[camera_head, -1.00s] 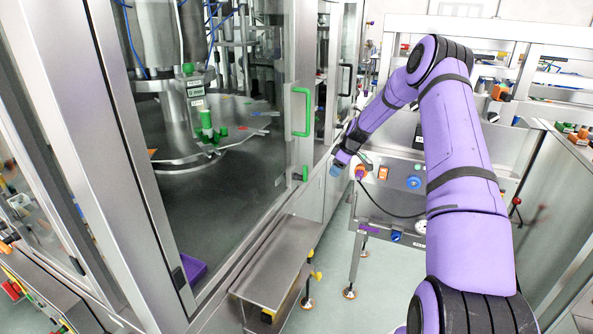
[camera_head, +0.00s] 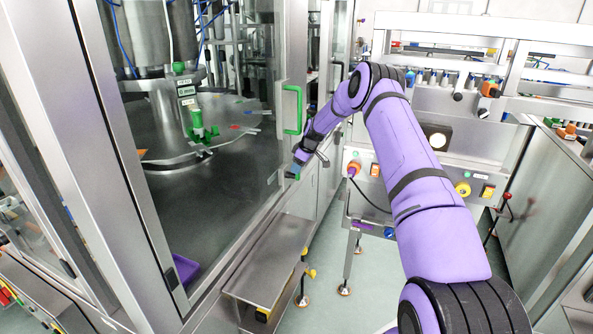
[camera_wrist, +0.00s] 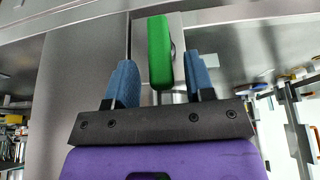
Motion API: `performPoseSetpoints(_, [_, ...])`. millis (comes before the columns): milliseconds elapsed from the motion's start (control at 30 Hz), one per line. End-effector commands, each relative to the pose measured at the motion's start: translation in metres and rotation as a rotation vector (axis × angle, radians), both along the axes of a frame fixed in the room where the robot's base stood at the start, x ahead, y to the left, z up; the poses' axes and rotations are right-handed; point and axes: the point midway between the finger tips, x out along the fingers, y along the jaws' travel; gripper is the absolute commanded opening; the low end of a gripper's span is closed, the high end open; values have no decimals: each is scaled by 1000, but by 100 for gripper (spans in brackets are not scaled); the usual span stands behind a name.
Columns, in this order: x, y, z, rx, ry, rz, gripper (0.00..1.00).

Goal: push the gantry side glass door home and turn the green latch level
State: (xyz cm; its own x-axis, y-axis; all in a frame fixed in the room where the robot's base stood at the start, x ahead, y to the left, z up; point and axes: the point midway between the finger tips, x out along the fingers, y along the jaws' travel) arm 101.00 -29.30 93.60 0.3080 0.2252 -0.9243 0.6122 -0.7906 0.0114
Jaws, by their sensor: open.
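The gantry side glass door (camera_head: 225,185) is a large clear pane in a steel frame, with a green bow handle (camera_head: 299,110) on its right stile. I cannot tell whether it sits fully flush. My gripper (camera_head: 293,172) is low on that stile, below the handle, and covers most of the latch in the head view. In the wrist view the green latch (camera_wrist: 159,50) stands upright in the picture, between the two blue fingers. My gripper (camera_wrist: 160,82) is open around it, with a gap visible on each side.
A steel step (camera_head: 268,262) juts out below the door. Inside the glass is a round turntable (camera_head: 225,120) with a green fitting. Floor shows between step and bench.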

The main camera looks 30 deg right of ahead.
Motion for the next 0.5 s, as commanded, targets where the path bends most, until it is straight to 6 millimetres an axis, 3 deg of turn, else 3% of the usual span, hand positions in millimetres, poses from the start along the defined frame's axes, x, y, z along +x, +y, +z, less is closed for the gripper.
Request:
performPoseSetpoints(200, [7, 5, -16, 0, -2, 1, 49])
performPoseSetpoints(500, [7, 6, -19, 0, -2, 1, 49])
